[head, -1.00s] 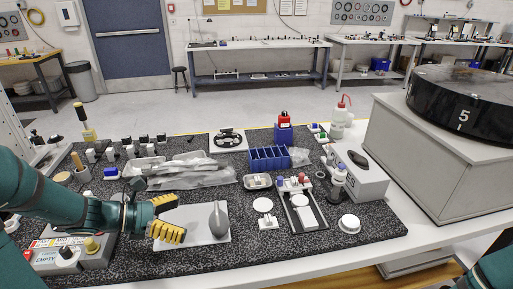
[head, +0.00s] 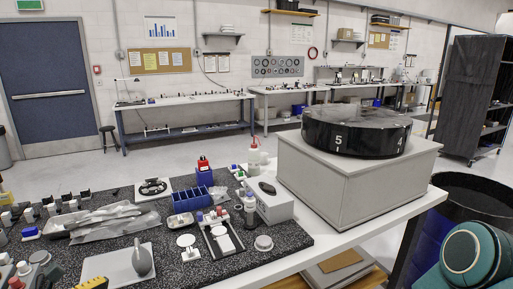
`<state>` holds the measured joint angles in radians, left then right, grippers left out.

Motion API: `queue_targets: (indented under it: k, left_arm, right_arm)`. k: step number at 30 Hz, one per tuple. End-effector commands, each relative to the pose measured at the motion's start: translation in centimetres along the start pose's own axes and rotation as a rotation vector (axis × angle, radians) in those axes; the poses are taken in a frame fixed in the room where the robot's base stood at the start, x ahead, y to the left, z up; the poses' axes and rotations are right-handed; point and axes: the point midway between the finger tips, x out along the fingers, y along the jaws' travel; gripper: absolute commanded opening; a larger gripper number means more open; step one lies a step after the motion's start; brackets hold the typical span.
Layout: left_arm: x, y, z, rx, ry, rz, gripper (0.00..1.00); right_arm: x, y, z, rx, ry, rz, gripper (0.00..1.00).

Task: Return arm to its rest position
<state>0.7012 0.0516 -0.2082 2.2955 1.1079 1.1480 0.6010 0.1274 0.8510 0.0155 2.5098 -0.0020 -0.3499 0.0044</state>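Only a yellow finger part of my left gripper (head: 92,283) shows at the bottom edge, by the front of a light grey plate (head: 108,266). The rest of it is cut off, so its opening and any grip are hidden. A grey rounded object (head: 143,257) stands on the plate, apart from the visible finger. My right arm shows as a teal rounded link at the lower right. My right gripper is out of view. A dark tray (head: 211,229) with a round white piece sits on the speckled mat (head: 182,269).
A blue divided bin (head: 197,200), clear bags (head: 110,222) and a white box (head: 270,205) stand on the mat. A large grey cabinet (head: 345,185) with a black round top numbered 5 and 4 is to the right. A black barrel (head: 485,195) stands near my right arm.

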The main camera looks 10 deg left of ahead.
Motion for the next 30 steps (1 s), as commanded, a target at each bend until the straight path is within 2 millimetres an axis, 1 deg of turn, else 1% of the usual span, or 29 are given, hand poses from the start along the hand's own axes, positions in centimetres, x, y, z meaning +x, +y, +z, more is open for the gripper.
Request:
queue_targets:
  k: [1,3,7,10,12,14,15,17,18,20,21,24,27,30]
  left_arm:
    - [0.0,0.0,0.0,0.000,0.000,0.000,0.85]
    - [2.7,-1.4,-2.5,0.045,0.091,-0.084,0.85]
    - [6.2,-3.9,-6.7,0.167,0.246,-0.226,0.85]
    - [8.9,-6.4,-10.3,0.319,0.369,-0.368,0.85]
    - [10.7,-8.1,-12.9,0.463,0.449,-0.477,0.85]
    - [12.2,-9.7,-15.1,0.614,0.506,-0.578,0.85]
    - [13.2,-10.6,-16.4,0.728,0.535,-0.644,0.85]
    - [14.8,-11.9,-18.1,0.912,0.562,-0.738,0.85]
    - [15.9,-12.7,-19.1,1.040,0.567,-0.793,0.85]
    - [17.6,-14.0,-20.2,1.231,0.556,-0.864,0.85]
    - [18.7,-14.7,-20.7,1.354,0.538,-0.900,0.85]
    - [21.3,-16.7,-21.4,1.623,0.467,-0.956,0.85]
    - [23.2,-18.3,-21.4,1.815,0.392,-0.970,0.85]
    - [24.4,-19.4,-21.2,1.924,0.342,-0.967,0.85]
  right_arm:
    - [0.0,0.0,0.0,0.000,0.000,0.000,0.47]
    - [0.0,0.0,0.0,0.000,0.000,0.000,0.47]
    - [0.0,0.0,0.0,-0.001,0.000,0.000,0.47]
    - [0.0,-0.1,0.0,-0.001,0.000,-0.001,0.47]
    - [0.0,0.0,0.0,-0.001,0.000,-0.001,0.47]
    - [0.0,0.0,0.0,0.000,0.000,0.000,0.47]
    - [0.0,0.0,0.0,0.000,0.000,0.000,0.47]
    - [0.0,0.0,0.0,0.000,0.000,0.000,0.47]
    - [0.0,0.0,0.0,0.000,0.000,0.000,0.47]
    - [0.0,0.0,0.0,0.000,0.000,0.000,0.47]
    - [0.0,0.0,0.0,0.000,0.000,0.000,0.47]
    - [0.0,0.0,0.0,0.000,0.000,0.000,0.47]
    - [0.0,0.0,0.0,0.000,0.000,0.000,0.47]
    - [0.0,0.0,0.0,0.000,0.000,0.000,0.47]
